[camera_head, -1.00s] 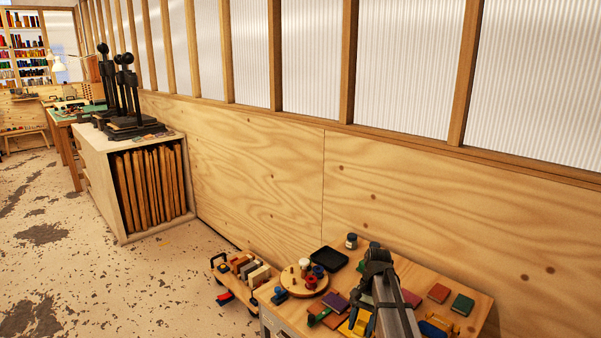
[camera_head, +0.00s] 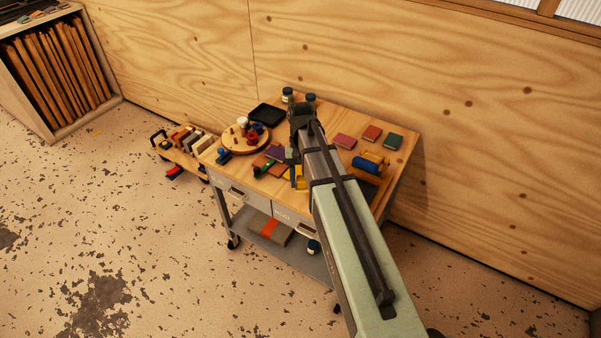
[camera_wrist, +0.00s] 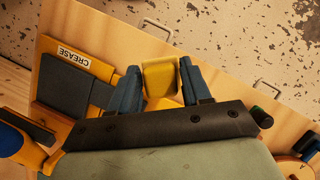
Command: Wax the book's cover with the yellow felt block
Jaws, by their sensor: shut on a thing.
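My gripper (camera_wrist: 160,88) shows in the wrist view with its two blue fingers shut on the yellow felt block (camera_wrist: 160,74). The block is over the wooden top near its front edge; I cannot tell whether it touches anything. In the head view, a yellow patch (camera_head: 299,178) beside my arm is likely this block. Several small flat book-like pieces lie on the cart: a red one (camera_head: 345,141), another red one (camera_head: 372,133), a green one (camera_head: 392,141) and a purple one (camera_head: 275,153). I cannot tell which is the book to wax. My arm hides part of the top.
A yellow-framed station marked CREASE (camera_wrist: 74,54) with a blue roller (camera_head: 367,162) is on the right of the cart (camera_head: 330,110). A round wooden stand (camera_head: 236,146) holds spools, beside a black tray (camera_head: 266,114). Jars stand at the back. A low trolley (camera_head: 181,148) is at left.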

